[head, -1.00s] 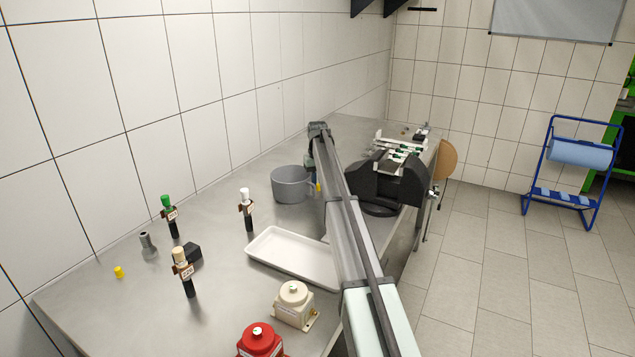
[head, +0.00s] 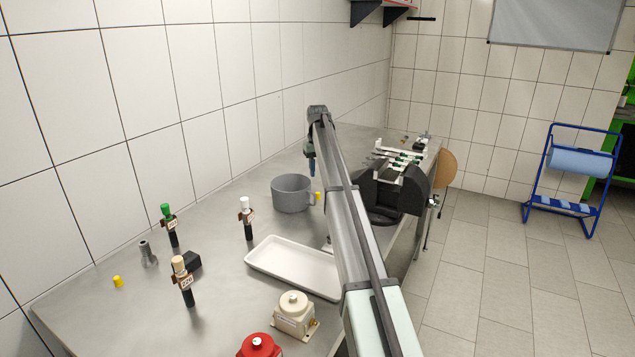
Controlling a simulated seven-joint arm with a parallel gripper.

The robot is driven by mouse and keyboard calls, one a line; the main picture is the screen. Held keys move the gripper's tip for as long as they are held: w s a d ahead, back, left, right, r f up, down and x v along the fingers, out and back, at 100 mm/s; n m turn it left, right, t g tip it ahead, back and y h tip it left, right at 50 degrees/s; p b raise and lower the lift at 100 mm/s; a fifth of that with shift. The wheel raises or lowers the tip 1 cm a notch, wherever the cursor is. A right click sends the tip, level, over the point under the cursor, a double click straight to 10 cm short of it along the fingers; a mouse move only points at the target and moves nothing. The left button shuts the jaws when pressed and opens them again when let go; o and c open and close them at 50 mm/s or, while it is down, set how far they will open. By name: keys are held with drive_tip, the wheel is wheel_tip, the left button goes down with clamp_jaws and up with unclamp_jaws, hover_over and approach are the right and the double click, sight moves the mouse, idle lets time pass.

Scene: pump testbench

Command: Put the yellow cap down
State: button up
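A small yellow cap (head: 318,196) stands on the steel table just right of the grey pot (head: 291,194), near its handle. A second yellow cap (head: 118,282) stands alone on the table at the far left. My gripper (head: 312,172) hangs from the end of my arm, above and slightly left of the cap by the pot, with a visible gap between them. I see no cap at its fingertips. The fingers are too small and edge-on to show whether they are open or shut.
A white tray (head: 292,266) lies in front of the pot. Tagged upright tools stand left, including a green-topped one (head: 169,225) and a white-topped one (head: 246,218). A black machine (head: 403,190) stands right of my arm. The wall borders the table's back.

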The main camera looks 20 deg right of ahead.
drive_tip(key=shift+o, duration=0.2)
drive_tip(key=shift+r, duration=1.7)
drive_tip(key=shift+s, duration=0.1)
drive_tip(key=n+t+y, duration=0.2)
drive_tip(key=n+t, duration=0.2)
drive_tip(key=t, duration=0.1)
approach(318, 193)
drive_tip(key=a+v, duration=0.1)
drive_tip(key=v, duration=0.3)
drive_tip(key=shift+n+t, duration=0.3)
drive_tip(key=x, duration=0.8)
drive_tip(key=d+x, duration=0.1)
drive_tip(key=x, duration=0.3)
drive_tip(key=shift+a+f, duration=0.1)
drive_tip(key=shift+f, duration=0.3)
clamp_jaws()
